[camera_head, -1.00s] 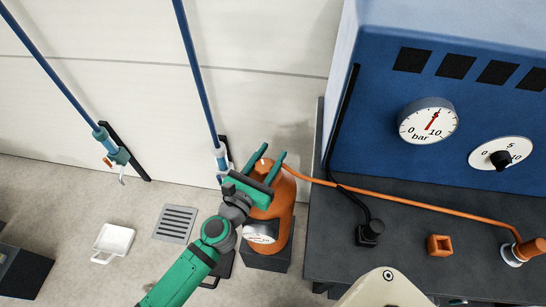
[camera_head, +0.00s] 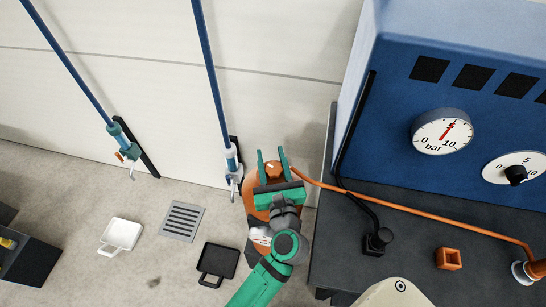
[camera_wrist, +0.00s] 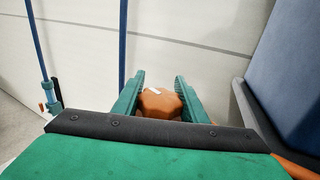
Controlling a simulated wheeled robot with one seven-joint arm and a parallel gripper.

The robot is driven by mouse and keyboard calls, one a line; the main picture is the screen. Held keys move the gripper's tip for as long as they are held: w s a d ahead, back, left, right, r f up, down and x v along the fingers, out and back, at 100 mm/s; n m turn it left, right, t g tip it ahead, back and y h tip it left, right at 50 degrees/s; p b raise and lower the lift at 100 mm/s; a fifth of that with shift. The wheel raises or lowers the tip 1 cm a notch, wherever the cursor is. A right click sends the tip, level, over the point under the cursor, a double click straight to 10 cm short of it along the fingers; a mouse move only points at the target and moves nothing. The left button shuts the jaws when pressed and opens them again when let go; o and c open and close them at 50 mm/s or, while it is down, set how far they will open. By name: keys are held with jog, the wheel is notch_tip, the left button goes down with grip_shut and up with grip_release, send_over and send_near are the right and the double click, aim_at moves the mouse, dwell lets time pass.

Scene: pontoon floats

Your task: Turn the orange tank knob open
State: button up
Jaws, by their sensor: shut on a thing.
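The orange tank (camera_head: 253,197) stands beside the dark bench, partly hidden under my green gripper and arm. Its orange knob (camera_wrist: 160,103) is on top, with a small white mark on it, between my two fingers in the wrist view. My gripper (camera_head: 272,158) is over the top of the tank and is shut on the knob, with one finger at each side of it. The wrist view also shows my gripper (camera_wrist: 160,92) from behind.
An orange hose (camera_head: 420,214) runs from the tank across the dark bench (camera_head: 400,270). A blue cabinet (camera_head: 470,110) with a bar gauge (camera_head: 442,132) stands at right. Blue pipes (camera_head: 210,75) rise by the wall. A white tray (camera_head: 121,234) and a black tray (camera_head: 218,262) lie on the floor.

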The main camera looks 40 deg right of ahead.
jog(key=shift+a+n+t+y, duration=0.15)
jog(key=shift+n+t+y, duration=0.2)
jog(key=shift+y, duration=0.25)
jog(key=o, duration=1)
jog(key=shift+o, duration=0.2)
jog(key=shift+h, duration=0.6)
